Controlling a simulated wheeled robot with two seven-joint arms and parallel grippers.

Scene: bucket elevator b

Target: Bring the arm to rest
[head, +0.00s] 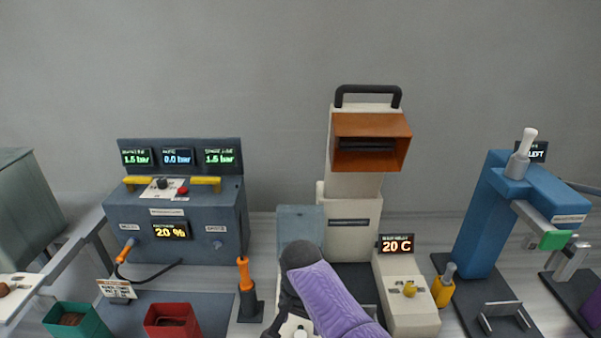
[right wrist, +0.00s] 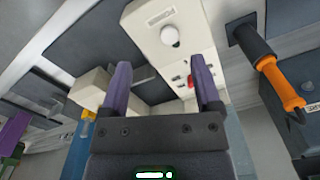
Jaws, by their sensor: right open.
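My right arm (head: 335,300) comes in from the lower right in a purple sleeve, in front of the white elevator machine (head: 352,220). Its dark gripper (head: 284,318) hangs low at the machine's front left, partly hidden by the arm and cut by the lower edge. In the right wrist view the two purple fingers of the right gripper (right wrist: 160,70) stand apart with nothing between them. Beyond them is a white panel (right wrist: 185,50) with a round white knob and a red button. My left gripper is in neither view.
An orange-handled tool (head: 245,280) stands upright left of the gripper. Green (head: 78,325) and red (head: 172,322) bins stand farther left, before the grey gauge console (head: 175,222). A blue lever stand (head: 485,225) is at right.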

